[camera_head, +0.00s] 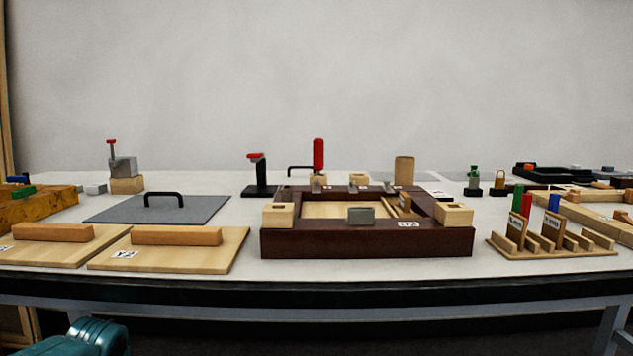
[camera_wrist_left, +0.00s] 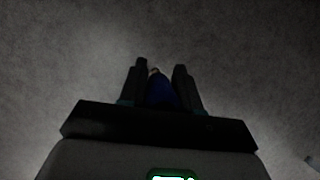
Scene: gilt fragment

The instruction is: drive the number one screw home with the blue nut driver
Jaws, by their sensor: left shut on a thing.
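In the left wrist view my left gripper (camera_wrist_left: 162,80) is shut on a dark blue thing (camera_wrist_left: 160,92), with a small pale end showing between the fingers. It looks like a tool handle, but the dim picture does not show which tool. In the head view another blue handle (camera_head: 553,203) stands in a wooden rack (camera_head: 548,252) at the right, beside a red handle (camera_head: 526,205) and a green one (camera_head: 517,198). A dark brown frame (camera_head: 366,243) lies mid-table. I cannot make out the number one screw. My right gripper is not in view.
Two light boards (camera_head: 238,245) with wooden bars lie front left. A grey plate (camera_head: 210,212) with a black handle lies behind them. Black trays (camera_head: 570,172) sit at the back right. The wrist view shows bare grey floor or wall.

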